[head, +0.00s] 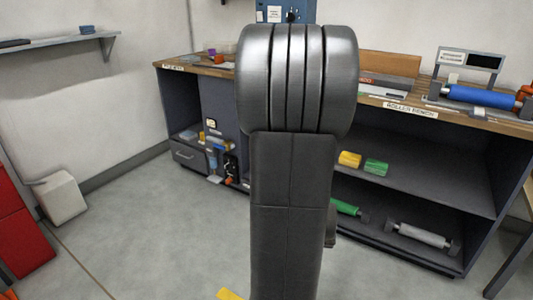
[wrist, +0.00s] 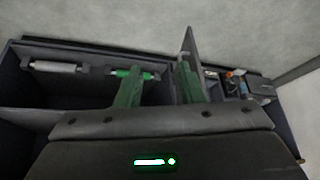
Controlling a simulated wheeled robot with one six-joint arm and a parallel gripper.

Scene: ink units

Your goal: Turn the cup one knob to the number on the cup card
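A blue panel (head: 306,12) stands on the bench at the top of the head view, partly cut off by the frame and by my arm. It bears a dark knob (head: 291,16) and a white card (head: 273,14). The print is too small to read, and I cannot tell whether these are the cup one knob and the cup card. My gripper (wrist: 160,85) shows in the wrist view with its two green fingers apart and nothing seen between them. It points at the lower shelves, away from the blue panel. In the head view my arm hides the gripper.
A wooden-topped bench (head: 440,121) with open shelves runs across the back. A green roller (head: 347,207) and a grey roller (head: 422,235) lie on its bottom shelf. A blue roller (head: 480,97) is on top. A red cabinet (head: 22,235) stands left.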

